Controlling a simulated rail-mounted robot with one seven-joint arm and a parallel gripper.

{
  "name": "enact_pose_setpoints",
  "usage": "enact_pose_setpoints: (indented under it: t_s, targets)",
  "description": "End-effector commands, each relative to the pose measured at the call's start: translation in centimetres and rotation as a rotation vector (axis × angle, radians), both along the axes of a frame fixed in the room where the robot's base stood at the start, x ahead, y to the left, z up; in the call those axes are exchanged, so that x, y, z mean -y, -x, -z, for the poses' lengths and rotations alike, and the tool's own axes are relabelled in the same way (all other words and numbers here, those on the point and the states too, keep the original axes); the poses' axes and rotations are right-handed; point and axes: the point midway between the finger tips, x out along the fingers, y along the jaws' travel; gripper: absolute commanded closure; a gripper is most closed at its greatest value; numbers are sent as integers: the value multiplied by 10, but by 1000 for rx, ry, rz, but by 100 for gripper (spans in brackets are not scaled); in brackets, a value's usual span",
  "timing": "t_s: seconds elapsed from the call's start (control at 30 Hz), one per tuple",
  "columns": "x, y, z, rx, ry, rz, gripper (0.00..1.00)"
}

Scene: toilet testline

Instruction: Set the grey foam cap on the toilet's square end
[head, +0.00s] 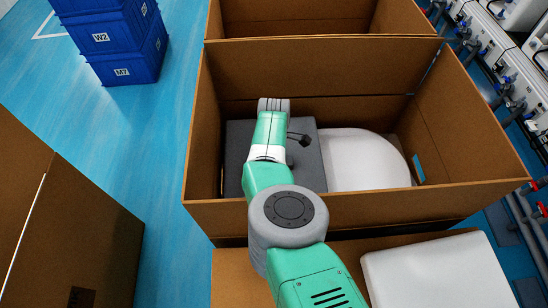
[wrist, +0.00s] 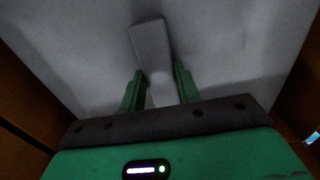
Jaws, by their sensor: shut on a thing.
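The grey foam cap (head: 235,135) is in the open cardboard box, at the left end of the white toilet (head: 365,160). The toilet's rounded end points right; its square end is hidden by the cap and my arm. My gripper (wrist: 158,80) is over the cap. In the wrist view its two green fingers are on either side of a raised grey strip on the foam cap (wrist: 85,50), shut on it. My arm hides the fingertips in the head view. I cannot tell whether the cap is fully down on the toilet.
The cardboard box (head: 320,52) has tall walls close around the cap and toilet. Another open box stands behind it, and one in front holds a white piece (head: 440,272). Blue crates (head: 115,40) stand at the back left. Pipes and machinery line the right.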

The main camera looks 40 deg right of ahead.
Motion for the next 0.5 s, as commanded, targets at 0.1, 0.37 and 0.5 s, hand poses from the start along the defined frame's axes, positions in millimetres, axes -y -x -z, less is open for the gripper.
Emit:
enact_pose_setpoints:
  t_s: [0.1, 0.37, 0.5]
  targets:
    - [0, 0, 3, 0, 0, 0, 100]
    - [0, 0, 4, 0, 0, 0, 100]
    - [0, 0, 4, 0, 0, 0, 66]
